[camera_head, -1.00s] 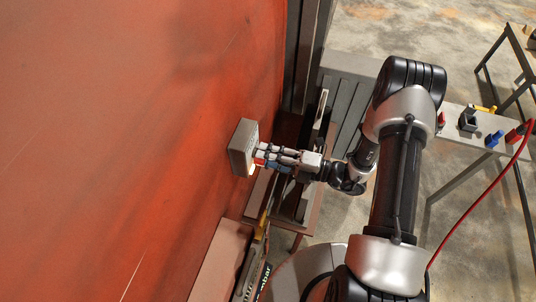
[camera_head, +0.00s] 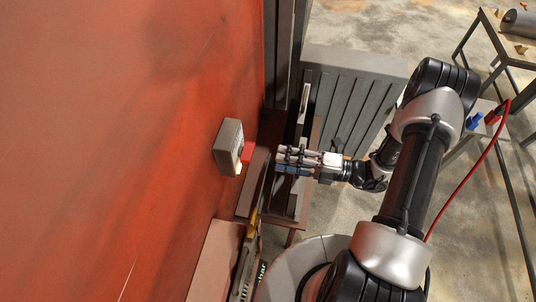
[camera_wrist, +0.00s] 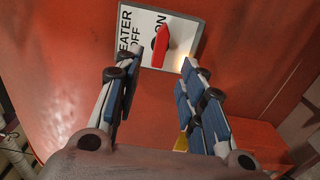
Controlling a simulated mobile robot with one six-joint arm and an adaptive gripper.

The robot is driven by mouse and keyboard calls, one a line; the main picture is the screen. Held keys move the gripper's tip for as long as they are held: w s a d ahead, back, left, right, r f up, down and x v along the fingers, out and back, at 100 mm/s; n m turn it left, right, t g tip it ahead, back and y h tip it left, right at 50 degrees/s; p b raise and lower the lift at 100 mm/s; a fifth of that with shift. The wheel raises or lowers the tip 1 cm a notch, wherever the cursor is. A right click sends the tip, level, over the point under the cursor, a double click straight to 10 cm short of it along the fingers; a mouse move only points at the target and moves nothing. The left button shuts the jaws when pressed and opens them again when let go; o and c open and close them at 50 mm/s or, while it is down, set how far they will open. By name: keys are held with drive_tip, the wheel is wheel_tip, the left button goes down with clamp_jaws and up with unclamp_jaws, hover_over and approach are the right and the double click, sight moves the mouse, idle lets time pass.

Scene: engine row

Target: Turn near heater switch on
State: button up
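The heater switch is a grey box (camera_head: 228,140) on the red wall, with a red knob (camera_head: 247,152) sticking out to the right. In the wrist view its white label (camera_wrist: 128,32) reads "...EATER", "OFF" and "ON", partly covered. The red knob (camera_wrist: 161,45) is elongated, with its narrow tip beside "ON". A warm light (camera_wrist: 183,61) glows at the box's lower right corner. My gripper (camera_head: 279,160) is clear of the knob, to its right. In the wrist view my gripper (camera_wrist: 155,67) has its fingers wide apart with nothing between them.
The red wall (camera_head: 120,130) fills the left. A dark ribbed cabinet (camera_head: 345,105) stands behind my gripper. A brown ledge (camera_head: 215,262) lies below the switch. A table (camera_head: 495,45) and a red cable (camera_head: 475,165) are at the right.

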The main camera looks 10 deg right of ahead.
drive_tip(key=v, duration=0.2)
drive_tip(key=shift+d, duration=0.25)
idle(0.4)
drive_tip(key=s+a+r+n+g+h+b, duration=0.2)
drive_tip(key=s+r+n+g+h+b, duration=0.15)
drive_tip(key=n, duration=0.55)
drive_tip(key=s+a+r+n+g+h+b, duration=0.25)
drive_tip(key=s+n+g, duration=0.2)
drive_tip(key=n, duration=0.45)
drive_tip(key=s+d+r+n+t+h+b, duration=0.2)
drive_tip(key=s+n+t+h+b, duration=0.1)
drive_tip(key=n, duration=0.8)
drive_tip(key=s+d+r+n+t+h+b, duration=0.2)
drive_tip(key=s+d+n+t+h+b, duration=0.1)
drive_tip(key=n+h, duration=0.5)
drive_tip(key=shift+s+r+n+b, duration=0.35)
drive_tip(key=shift+s+n+b, duration=0.4)
drive_tip(key=shift+n+b, duration=0.75)
